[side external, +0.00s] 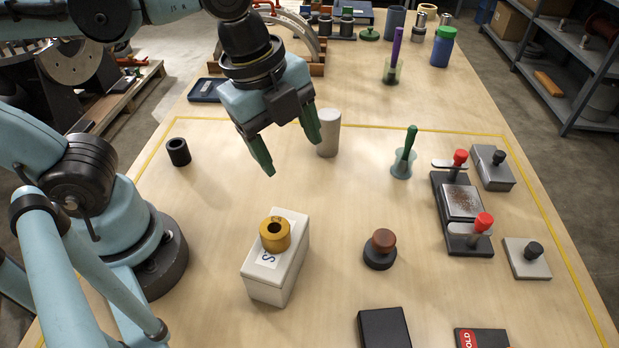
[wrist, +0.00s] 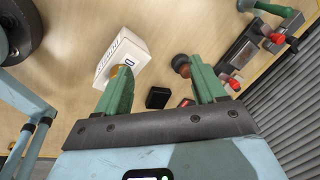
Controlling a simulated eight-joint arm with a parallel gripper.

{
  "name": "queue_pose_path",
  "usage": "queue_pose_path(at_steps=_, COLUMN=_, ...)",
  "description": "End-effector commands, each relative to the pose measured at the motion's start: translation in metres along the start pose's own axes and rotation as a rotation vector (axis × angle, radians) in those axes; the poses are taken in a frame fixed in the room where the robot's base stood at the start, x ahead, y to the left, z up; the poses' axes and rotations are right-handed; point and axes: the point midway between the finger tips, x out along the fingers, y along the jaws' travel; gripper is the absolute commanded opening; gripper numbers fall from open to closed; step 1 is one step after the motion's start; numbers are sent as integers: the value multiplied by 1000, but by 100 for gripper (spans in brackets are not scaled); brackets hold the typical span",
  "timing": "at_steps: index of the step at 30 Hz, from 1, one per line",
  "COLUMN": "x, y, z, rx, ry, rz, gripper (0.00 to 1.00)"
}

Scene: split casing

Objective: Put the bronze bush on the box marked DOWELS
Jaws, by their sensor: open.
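The bronze bush (side external: 275,235), a short gold-brown ring with a dark hole, sits upright on top of the white box (side external: 262,288). Nothing touches it there. The bush partly covers the box's top label, leaving an S in sight; in the wrist view the box (wrist: 128,48) shows a D and small side lettering. The bush also shows in the wrist view (wrist: 122,71), partly behind a finger. My gripper (side external: 292,157) is open and empty, above the table and behind the box; its green fingers also show in the wrist view (wrist: 163,85).
A clamp fixture (side external: 461,203) is at right.

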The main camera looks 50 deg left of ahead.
Motion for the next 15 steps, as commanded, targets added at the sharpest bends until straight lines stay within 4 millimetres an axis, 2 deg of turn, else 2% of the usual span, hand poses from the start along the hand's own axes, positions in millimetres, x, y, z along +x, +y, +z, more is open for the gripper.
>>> queue_pose_path(at_steps=3, x=13, y=-14, z=30, rx=-418, ry=15, rz=-101, gripper=70)
queue_pose_path(at_steps=9, x=28, y=-29, z=78, rx=-1075, ry=93, rz=-267, gripper=70)
queue_pose_path(at_steps=12, x=32, y=-33, z=97, rx=-1320, ry=142, rz=-331, gripper=70)
queue_pose_path(at_steps=15, x=34, y=-34, z=110, rx=-1486, ry=183, rz=-374, gripper=70)
